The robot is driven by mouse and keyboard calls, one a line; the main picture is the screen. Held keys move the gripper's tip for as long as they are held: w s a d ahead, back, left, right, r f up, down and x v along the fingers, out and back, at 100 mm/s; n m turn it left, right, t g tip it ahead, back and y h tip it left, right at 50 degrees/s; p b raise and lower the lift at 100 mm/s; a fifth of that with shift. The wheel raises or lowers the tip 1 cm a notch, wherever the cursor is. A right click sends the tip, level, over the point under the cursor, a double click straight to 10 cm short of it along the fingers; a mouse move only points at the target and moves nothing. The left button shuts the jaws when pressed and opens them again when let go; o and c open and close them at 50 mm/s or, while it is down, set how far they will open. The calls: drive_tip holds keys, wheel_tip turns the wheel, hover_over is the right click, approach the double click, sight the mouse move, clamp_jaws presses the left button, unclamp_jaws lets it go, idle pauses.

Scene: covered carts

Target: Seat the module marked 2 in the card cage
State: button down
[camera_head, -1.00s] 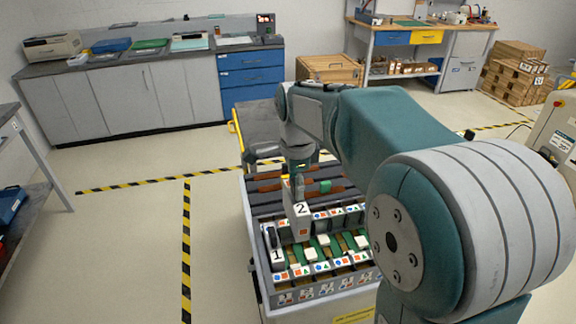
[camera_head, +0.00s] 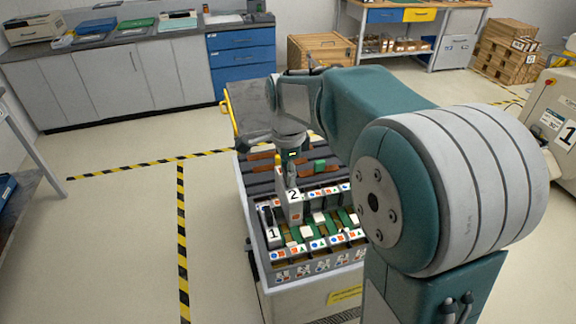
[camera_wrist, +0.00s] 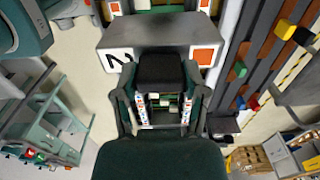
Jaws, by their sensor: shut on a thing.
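In the wrist view the module (camera_wrist: 160,34) lies across the fingertips (camera_wrist: 160,72). The module is about upright over the card cage (camera_head: 318,256), behind the module marked 1 (camera_head: 273,236), which stands at the cage's left. The module's lower end meets the rear marked rail in the picture; I cannot tell whether it is in a slot.
The cage sits on a cart (camera_head: 318,299) with rails marked by coloured symbols and several white blocks between them. Dark strips with brown and green pieces (camera_head: 320,166) lie behind. Open floor with striped tape (camera_head: 181,240) is to the left.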

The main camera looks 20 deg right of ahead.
drive_tip(key=shift+d+f, duration=0.1)
drive_tip(key=shift+f, duration=5.9)
drive_tip(key=shift+c, duration=0.2)
unclamp_jaws()
drive_tip(key=shift+f, duration=0.1)
wheel_tip(320, 180, up, 11)
drive_tip(key=shift+f, duration=0.15)
drive_tip(key=shift+r, duration=0.6)
